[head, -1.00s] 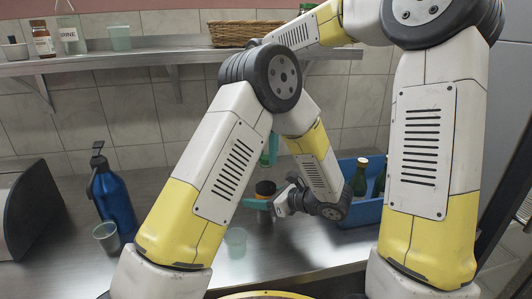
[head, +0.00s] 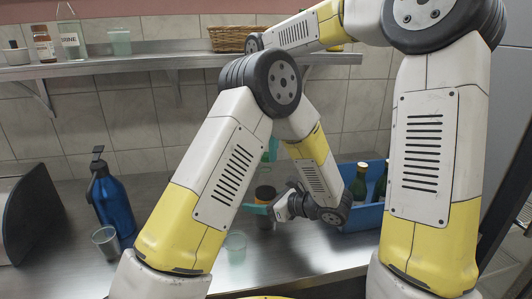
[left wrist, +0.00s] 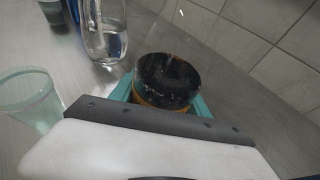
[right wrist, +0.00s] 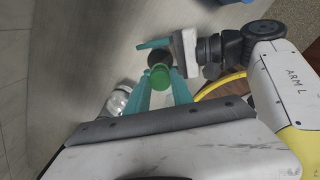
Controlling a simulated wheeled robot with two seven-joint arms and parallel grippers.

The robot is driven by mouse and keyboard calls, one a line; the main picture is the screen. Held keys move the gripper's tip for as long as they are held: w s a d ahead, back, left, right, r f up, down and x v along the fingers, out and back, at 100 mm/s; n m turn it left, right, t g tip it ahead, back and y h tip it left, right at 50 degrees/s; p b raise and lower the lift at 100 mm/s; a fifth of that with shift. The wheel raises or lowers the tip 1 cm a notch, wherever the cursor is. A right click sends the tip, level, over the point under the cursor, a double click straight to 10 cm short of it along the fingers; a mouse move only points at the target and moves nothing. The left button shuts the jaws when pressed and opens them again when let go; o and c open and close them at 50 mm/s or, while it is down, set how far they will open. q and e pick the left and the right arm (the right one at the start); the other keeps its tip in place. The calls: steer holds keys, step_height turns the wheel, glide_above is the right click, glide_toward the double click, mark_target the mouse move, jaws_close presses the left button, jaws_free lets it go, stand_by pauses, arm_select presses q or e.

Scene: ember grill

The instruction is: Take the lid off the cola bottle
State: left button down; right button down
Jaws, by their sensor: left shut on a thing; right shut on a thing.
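The dark cola bottle (head: 264,193) stands upright on the steel counter, partly hidden by my left arm. My left gripper (head: 266,209) is shut around it, low in the head view. In the left wrist view the bottle's dark body (left wrist: 168,80), with an orange band, sits between the teal fingers. My right gripper (head: 270,150) is above it, mostly hidden behind my left arm. In the right wrist view its teal fingers (right wrist: 161,90) are shut on the green lid (right wrist: 160,77). I cannot tell whether the lid still touches the bottle.
A clear cup (head: 235,242) stands close in front of the cola bottle. A blue flask (head: 113,205) and a grey cup (head: 106,243) stand left. A blue crate (head: 362,217) with dark green bottles is right. A shelf (head: 150,63) runs along the wall behind.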

mark_target(266, 155)
steer(key=shift+r, duration=2.05)
arm_select(q)
steer(key=shift+c, duration=2.2)
jaws_free()
